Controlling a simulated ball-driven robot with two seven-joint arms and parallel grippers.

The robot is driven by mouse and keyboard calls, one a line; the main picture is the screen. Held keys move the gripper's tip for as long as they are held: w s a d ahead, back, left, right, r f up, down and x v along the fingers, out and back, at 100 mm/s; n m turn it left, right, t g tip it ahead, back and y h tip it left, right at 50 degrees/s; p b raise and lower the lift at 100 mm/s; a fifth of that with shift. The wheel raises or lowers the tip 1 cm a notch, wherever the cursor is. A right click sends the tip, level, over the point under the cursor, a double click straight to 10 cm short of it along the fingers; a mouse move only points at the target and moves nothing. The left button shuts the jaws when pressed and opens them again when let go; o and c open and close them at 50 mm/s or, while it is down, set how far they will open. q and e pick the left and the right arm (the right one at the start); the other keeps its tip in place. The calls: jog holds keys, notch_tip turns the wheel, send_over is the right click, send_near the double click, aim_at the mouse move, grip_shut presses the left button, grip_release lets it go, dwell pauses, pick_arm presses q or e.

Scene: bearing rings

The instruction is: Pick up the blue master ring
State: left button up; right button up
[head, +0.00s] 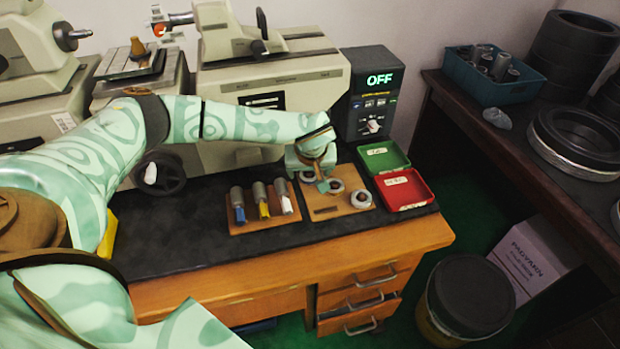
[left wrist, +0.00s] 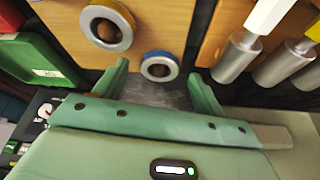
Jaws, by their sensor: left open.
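The blue master ring (left wrist: 159,66), a metal ring with a blue rim, lies flat on a wooden board (head: 330,209) close to the board's edge. In the left wrist view it sits just ahead of and between my two fingertips. My left gripper (left wrist: 158,72) is open and empty, its fingers apart on either side of the ring. In the head view the left gripper (head: 318,183) is low over the far left part of the board and hides much of what lies there. A larger ring with a yellow-orange rim (left wrist: 107,25) lies beside the blue one. My right gripper is not in view.
Another ring (head: 361,199) lies at the board's right side. A wooden holder (head: 262,222) with blue, yellow and white-ended gauges stands close at left. A green tray (head: 383,156) and a red tray (head: 404,190) are at right. A control box (head: 366,100) reading OFF stands behind.

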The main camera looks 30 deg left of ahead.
pick_arm(q)
jog(key=shift+w+a+f, duration=0.1)
jog(key=shift+w+f, duration=0.1)
jog(key=shift+f, duration=0.5)
jog(key=shift+r, duration=0.15)
jog(key=c, duration=1.1)
jog(key=shift+c, duration=0.2)
